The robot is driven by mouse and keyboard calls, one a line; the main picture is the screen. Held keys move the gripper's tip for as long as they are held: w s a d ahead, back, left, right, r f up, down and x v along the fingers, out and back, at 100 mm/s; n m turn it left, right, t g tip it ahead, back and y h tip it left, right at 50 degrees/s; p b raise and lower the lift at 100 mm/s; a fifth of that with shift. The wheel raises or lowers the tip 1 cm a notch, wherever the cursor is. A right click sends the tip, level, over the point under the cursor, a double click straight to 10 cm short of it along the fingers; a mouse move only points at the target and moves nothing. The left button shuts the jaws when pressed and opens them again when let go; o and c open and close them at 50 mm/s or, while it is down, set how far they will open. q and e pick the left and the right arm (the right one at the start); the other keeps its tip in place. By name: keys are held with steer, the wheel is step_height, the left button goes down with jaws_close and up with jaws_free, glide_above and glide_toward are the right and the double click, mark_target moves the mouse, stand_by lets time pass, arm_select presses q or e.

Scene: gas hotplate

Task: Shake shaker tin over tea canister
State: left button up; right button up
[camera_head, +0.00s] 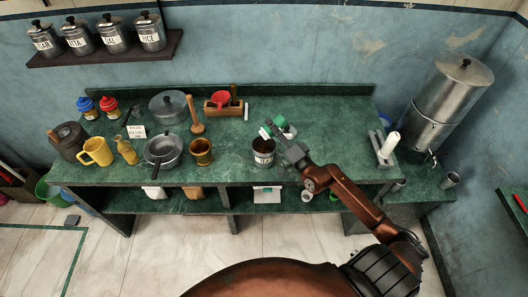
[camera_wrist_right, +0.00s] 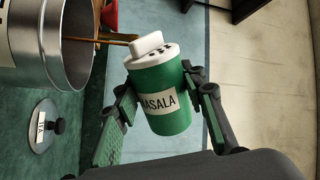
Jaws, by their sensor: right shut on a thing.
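The shaker tin (camera_wrist_right: 163,98) is green with a white perforated top and a MASALA label. My right gripper (camera_wrist_right: 163,112) is shut around its sides in the right wrist view. The tin is tipped over relative to the canister. The tea canister (camera_head: 263,158) is a steel pot with a label, standing open on the counter; its rim and wall also show in the right wrist view (camera_wrist_right: 40,45). The tin is close to the canister's mouth, and its top appears apart from the rim. The canister's lid (camera_wrist_right: 42,127) lies on the counter. My left gripper is out of view.
A brown cup (camera_head: 201,151), a pan (camera_head: 162,152) and a wooden pestle (camera_head: 195,118) stand left of the canister. A wooden box with a red cup (camera_head: 221,98) is behind.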

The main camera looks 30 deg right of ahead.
steer(key=shift+s+r, duration=0.2)
steer(key=shift+s, duration=0.2)
steer(key=shift+w+f+b, duration=0.1)
steer(key=shift+w+b, duration=0.3)
steer(key=shift+w, duration=0.5)
steer(key=shift+f, duration=0.1)
steer(key=shift+s+r+p, duration=0.2)
steer(key=shift+s+p, duration=0.1)
steer(key=shift+s, duration=0.6)
steer(key=shift+w, duration=0.2)
steer(key=shift+w+f, duration=0.15)
steer(key=shift+w, duration=0.25)
steer(key=shift+s, duration=0.2)
steer(key=shift+w, duration=0.1)
